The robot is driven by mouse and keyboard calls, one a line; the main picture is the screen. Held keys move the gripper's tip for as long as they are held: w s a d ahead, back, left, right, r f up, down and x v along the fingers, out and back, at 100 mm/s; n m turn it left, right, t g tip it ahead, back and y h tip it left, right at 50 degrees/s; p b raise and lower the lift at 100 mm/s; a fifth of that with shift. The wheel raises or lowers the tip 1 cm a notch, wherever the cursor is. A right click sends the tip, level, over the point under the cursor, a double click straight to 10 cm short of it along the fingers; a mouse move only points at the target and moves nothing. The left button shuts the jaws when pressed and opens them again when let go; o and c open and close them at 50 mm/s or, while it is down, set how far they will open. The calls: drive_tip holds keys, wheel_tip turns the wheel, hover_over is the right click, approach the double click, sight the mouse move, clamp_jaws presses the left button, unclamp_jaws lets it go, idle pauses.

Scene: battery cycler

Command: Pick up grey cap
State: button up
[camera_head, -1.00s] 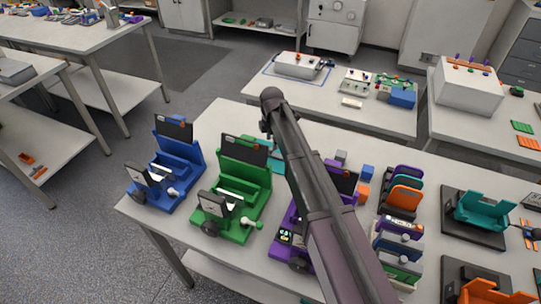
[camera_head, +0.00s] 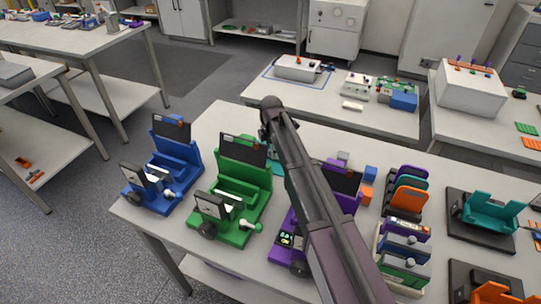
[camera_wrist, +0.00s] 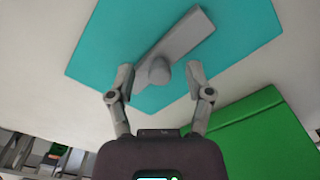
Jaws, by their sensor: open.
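The grey cap (camera_wrist: 181,42) shows in the wrist view as a flat, slanted grey bar with a rounded knob in its middle. It lies on a teal mat (camera_wrist: 112,47). My gripper (camera_wrist: 158,84) is open and empty, one finger on each side below the knob in the picture. The fingertips look near the cap, but I cannot tell their height above it. In the head view my arm covers the cap; only a bit of the teal mat (camera_head: 277,167) shows beside the arm.
A green fixture (camera_head: 238,185) stands close left of my arm, with a blue fixture (camera_head: 163,170) further left. A purple fixture (camera_head: 285,245) is partly behind my arm. Small grey, blue and orange blocks lie right of it, beside racks of coloured plates (camera_head: 404,195).

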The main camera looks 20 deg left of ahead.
clamp_jaws()
drive_tip(key=shift+r, duration=0.2)
idle(0.4)
wheel_tip(320, 180, up, 10)
drive_tip(key=p, duration=1)
drive_tip(key=shift+f, duration=0.2)
drive_tip(key=shift+r, duration=0.1)
idle(0.3)
